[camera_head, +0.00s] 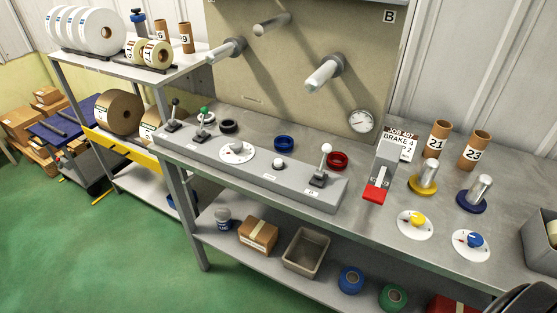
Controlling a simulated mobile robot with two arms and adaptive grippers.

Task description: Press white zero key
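A long grey control panel (215,165) lies along the front of the metal bench (360,222). A small white round button (279,163) sits on the panel right of its middle, with a small label in front of it. The label is too small to read, so I cannot tell whether this is the zero key. A white dial (237,152) is to its left and a white-knobbed lever (322,166) to its right. Neither gripper shows in the head view.
Black-knobbed and green-knobbed levers stand at the panel's left end. Blue (284,144), red (337,161) and black rings lie behind the buttons. A grey device with a red tab (375,194) stands at right, beside dials and numbered tubes. A dark object (525,300) fills the bottom right corner.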

